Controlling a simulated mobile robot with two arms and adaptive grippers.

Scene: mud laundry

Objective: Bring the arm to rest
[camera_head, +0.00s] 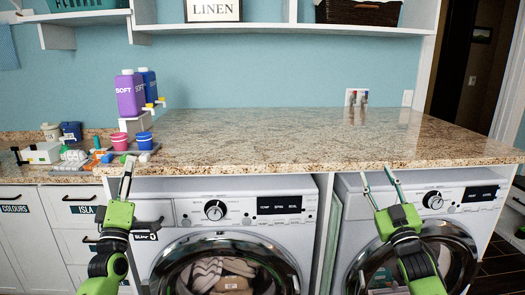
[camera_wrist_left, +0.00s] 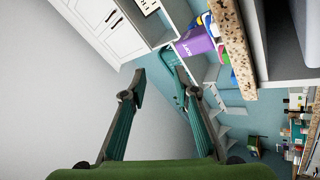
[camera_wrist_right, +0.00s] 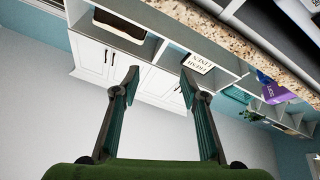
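My left gripper (camera_head: 127,178) is in front of the counter's front edge at the left, near the first washing machine. In the left wrist view the left gripper (camera_wrist_left: 155,85) has its two fingers apart with nothing between them. My right gripper (camera_head: 378,183) is in front of the counter's front edge at the right, near the second washing machine. In the right wrist view the right gripper (camera_wrist_right: 160,82) also has its fingers apart and is empty. Both grippers point up and forward and look clear of the counter.
The granite counter (camera_head: 290,135) is mostly bare. Below are two washing machines (camera_head: 215,212) (camera_head: 436,200). Shelves hang above.

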